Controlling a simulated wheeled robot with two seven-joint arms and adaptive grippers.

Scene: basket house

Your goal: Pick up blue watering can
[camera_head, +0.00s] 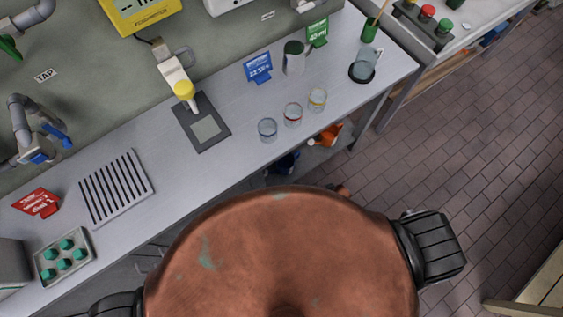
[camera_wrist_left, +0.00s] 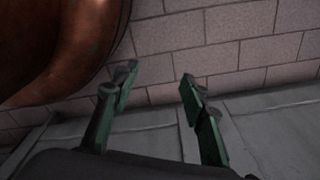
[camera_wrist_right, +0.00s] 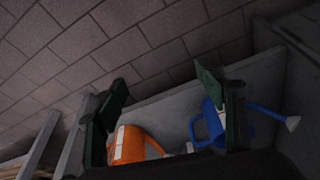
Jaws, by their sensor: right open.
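The blue watering can (camera_wrist_right: 212,122) shows in the right wrist view, with its spout and pale rose pointing right. My right gripper (camera_wrist_right: 163,82) is open, and its right finger covers part of the can's body. The jaws hold nothing, and I cannot tell how far off the can is. In the head view a dark blue part of the can (camera_head: 287,163) shows below the front edge of the bench. My left gripper (camera_wrist_left: 159,76) is open and empty in the left wrist view. Neither gripper shows in the head view.
An orange watering can (camera_wrist_right: 133,143) stands left of the blue one, behind the right gripper's fingers; it also shows under the bench (camera_head: 331,133). The grey bench (camera_head: 235,158) above holds glasses, signs and trays. Brick floor (camera_head: 480,150) is open at right.

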